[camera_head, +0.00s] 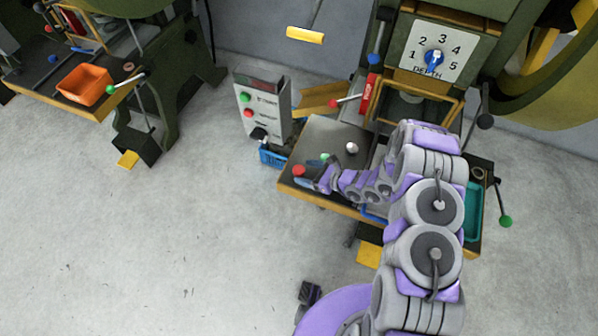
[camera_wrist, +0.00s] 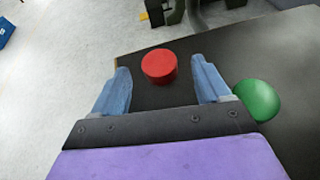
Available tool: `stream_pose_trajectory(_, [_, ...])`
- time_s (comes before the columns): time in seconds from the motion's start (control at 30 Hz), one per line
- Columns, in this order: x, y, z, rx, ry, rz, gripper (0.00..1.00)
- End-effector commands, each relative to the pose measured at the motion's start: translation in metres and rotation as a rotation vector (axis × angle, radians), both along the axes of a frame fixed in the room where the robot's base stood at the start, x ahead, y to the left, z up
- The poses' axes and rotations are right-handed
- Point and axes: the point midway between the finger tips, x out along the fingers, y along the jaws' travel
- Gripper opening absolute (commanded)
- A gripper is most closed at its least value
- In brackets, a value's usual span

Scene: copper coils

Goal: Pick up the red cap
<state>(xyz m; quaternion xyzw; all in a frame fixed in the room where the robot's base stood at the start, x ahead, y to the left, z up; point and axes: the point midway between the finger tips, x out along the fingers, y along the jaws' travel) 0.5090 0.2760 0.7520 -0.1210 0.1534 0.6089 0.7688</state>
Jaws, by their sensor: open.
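The red cap (camera_wrist: 159,66) is a short round disc lying on the dark table top near its left edge. In the head view the red cap (camera_head: 299,171) sits at the left corner of the press table. My gripper (camera_wrist: 162,90) is open, and its two blue fingers point toward the cap. The cap shows in the gap just past the fingertips, apart from both. In the head view my gripper (camera_head: 312,180) is small, just right of the cap.
A green ball (camera_wrist: 258,101) lies right of my right finger, close to it. A white ball (camera_head: 352,148) is further back on the table (camera_head: 330,133). A control box (camera_head: 263,105) and a blue crate (camera_head: 272,156) stand to the left.

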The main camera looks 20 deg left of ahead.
Motion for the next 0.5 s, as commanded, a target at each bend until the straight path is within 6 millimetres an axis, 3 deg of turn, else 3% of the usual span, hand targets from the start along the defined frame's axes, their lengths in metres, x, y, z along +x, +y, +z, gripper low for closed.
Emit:
stream_pose_trajectory(0.13, [0.003,0.015,-0.007,0.000,-0.001,0.001,0.76])
stream_pose_trajectory(0.4, [0.004,0.018,-0.008,0.001,0.001,0.001,0.76])
stream_pose_trajectory(0.5, [0.004,0.018,-0.007,0.001,0.001,0.001,0.68])
